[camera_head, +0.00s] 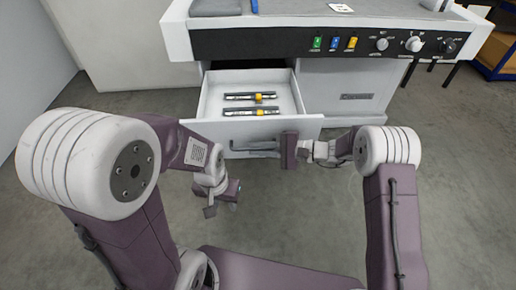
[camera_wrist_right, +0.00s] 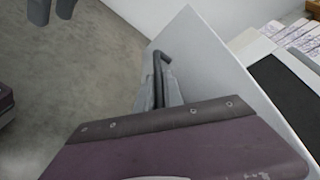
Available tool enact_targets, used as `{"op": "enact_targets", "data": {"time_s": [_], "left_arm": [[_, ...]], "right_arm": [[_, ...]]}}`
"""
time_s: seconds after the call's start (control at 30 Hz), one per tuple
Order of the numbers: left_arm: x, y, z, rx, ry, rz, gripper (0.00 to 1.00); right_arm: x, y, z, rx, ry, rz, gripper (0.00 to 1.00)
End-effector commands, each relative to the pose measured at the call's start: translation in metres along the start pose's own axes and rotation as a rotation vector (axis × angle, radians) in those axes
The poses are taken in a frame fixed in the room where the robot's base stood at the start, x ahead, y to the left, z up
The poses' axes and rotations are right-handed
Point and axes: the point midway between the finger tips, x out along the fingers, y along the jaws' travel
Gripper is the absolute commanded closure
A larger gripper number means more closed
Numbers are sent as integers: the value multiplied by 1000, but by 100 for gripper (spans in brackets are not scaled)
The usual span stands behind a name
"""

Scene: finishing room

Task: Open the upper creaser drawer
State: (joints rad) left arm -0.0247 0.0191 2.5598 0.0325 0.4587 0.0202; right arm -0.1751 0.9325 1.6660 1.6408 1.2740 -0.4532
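The upper creaser drawer (camera_head: 312,122) is pulled out from the machine in the head view, showing its white interior with dark, yellow-marked tools (camera_head: 252,96) inside. Its dark bar handle (camera_head: 262,147) is on the front panel, and also shows in the right wrist view (camera_wrist_right: 158,78). My right gripper (camera_head: 289,150) is at the right end of the handle, overlapping it. In the right wrist view its broad plate hides where it meets the handle, so its grip is unclear. My left gripper (camera_head: 222,197) hangs in front of the drawer's left side, open and empty, apart from the handle.
The creaser's control panel (camera_head: 290,43) with coloured switches and knobs is above the drawer. A closed grey-white cabinet front (camera_head: 345,90) is to its right. Grey floor (camera_head: 290,215) is clear in front. Boxes on a blue-framed rack (camera_head: 496,52) stand at the far right.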

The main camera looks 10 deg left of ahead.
Motion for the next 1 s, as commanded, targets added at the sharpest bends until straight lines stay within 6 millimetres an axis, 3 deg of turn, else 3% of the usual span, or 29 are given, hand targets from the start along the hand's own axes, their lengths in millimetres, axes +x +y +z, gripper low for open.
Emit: {"op": "enact_targets", "data": {"time_s": [0.37, 0.73, 1.0], "left_arm": [[-1, 0, 0, 0, 0, 0, 64], [-27, 0, -3, 0, 0, 0, 64], [-29, 1, -3, 0, 0, 0, 64]], "right_arm": [[-2, 0, 0, 1, 1, 0, 79], [-74, -3, 1, 3, 3, -2, 79], [-91, 0, 0, 1, 1, 0, 79]]}}
